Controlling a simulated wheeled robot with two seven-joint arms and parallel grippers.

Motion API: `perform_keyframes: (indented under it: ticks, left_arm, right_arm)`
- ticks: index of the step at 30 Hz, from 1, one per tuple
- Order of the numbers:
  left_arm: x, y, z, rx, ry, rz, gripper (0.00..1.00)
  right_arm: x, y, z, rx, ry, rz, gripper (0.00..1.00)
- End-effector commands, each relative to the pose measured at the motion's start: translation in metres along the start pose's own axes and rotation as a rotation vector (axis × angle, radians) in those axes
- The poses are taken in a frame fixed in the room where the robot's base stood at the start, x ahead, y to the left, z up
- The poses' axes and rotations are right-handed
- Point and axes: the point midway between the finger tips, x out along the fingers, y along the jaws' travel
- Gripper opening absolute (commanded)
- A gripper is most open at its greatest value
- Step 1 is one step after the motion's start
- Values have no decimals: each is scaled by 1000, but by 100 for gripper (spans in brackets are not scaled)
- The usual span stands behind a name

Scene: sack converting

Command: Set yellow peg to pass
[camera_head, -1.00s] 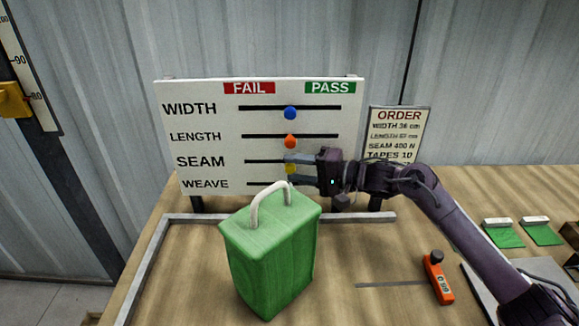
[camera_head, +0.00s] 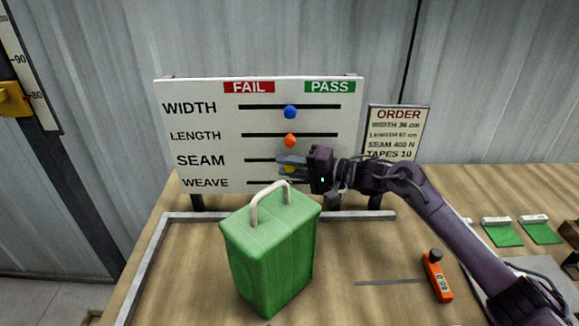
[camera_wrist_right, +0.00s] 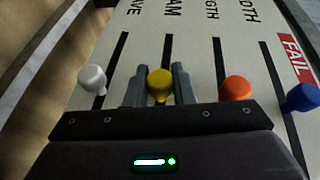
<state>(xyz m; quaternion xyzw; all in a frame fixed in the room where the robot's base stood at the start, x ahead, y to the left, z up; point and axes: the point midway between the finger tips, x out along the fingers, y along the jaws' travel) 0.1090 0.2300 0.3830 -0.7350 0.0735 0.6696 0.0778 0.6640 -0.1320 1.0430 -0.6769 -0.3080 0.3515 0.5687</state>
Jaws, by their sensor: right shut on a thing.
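The yellow peg (camera_head: 288,169) sits on the SEAM slot of the white board (camera_head: 215,122), near the middle of the slot. In the right wrist view the yellow peg (camera_wrist_right: 159,84) stands between the two fingers of my right gripper (camera_wrist_right: 155,88). My right gripper (camera_head: 291,167) is shut on it and covers most of it in the head view. The green PASS label (camera_head: 330,88) is at the board's upper right, the red FAIL label (camera_head: 249,88) left of it. My left gripper is not in view.
The blue peg (camera_head: 290,112) and orange peg (camera_head: 290,140) sit mid-slot above. A white peg (camera_wrist_right: 92,78) shows beside my gripper in the wrist view. An ORDER sign (camera_head: 397,132) is at right.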

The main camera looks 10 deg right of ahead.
Motion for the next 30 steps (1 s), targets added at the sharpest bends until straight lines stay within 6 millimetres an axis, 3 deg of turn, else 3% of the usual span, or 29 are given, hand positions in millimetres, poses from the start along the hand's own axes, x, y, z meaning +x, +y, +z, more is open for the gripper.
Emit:
perform_keyframes:
  ticks: [4, 10, 15, 25, 26, 30]
  left_arm:
    - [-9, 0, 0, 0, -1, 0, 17]
    - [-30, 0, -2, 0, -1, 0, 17]
    - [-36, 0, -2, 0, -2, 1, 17]
    - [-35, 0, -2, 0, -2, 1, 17]
    - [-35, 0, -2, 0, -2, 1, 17]
    - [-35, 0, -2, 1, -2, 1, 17]
  right_arm:
    - [-12, 0, -6, 1, 3, 3, 0]
    - [-56, 7, -24, 2, 3, 6, 0]
    - [-79, 13, -33, 1, 1, 2, 0]
    - [-82, 15, -34, 0, 1, 2, 0]
    - [-82, 15, -34, 0, 1, 2, 23]
    - [-82, 15, -34, 0, 1, 1, 42]
